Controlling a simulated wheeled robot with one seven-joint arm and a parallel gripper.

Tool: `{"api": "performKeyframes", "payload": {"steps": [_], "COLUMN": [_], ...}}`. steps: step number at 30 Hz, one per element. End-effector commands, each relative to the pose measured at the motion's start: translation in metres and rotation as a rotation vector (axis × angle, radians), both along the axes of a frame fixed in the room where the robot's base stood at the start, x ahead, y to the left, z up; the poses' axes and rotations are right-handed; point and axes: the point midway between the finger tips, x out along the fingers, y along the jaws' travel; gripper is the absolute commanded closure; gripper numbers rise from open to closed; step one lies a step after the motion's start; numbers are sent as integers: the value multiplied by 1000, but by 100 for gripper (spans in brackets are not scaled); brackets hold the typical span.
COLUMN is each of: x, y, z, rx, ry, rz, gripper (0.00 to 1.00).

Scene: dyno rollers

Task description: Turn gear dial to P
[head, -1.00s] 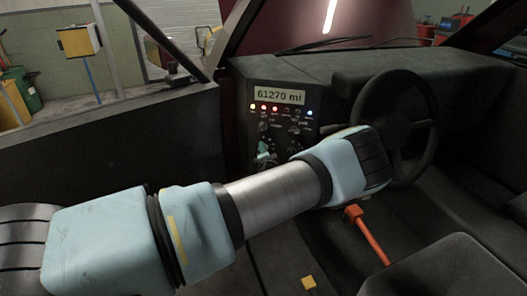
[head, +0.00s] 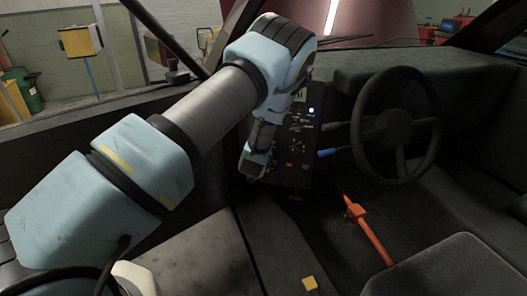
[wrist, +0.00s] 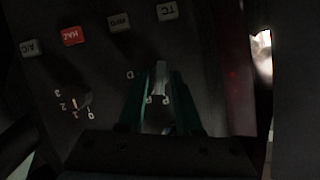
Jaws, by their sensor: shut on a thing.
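The gear dial (wrist: 160,76) is a pale grey knob on the dark dashboard panel, seen upside down in the wrist view. Letters around it read D, R and P. My gripper (wrist: 163,88) has its two teal fingers closed on either side of the dial. The fingers hide part of the dial, and I cannot tell which letter it points to. In the head view my arm covers the dial and the fingers. The panel (head: 297,150) shows to the right of my wrist.
A second knob (wrist: 84,100) with numbers around it sits beside the gear dial. The red HAZ button (wrist: 72,36) and several grey buttons line the panel.

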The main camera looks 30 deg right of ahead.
Motion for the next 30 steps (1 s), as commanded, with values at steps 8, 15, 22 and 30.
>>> {"api": "performKeyframes", "payload": {"steps": [8,15,22,30], "x": [1,1,1,1], "y": [2,2,3,3], "z": [-3,-2,-2,-2], "rx": [-145,-215,-238,-240], "ry": [133,197,220,223], "rz": [2,0,0,0], "gripper": [100,100,100,100]}}
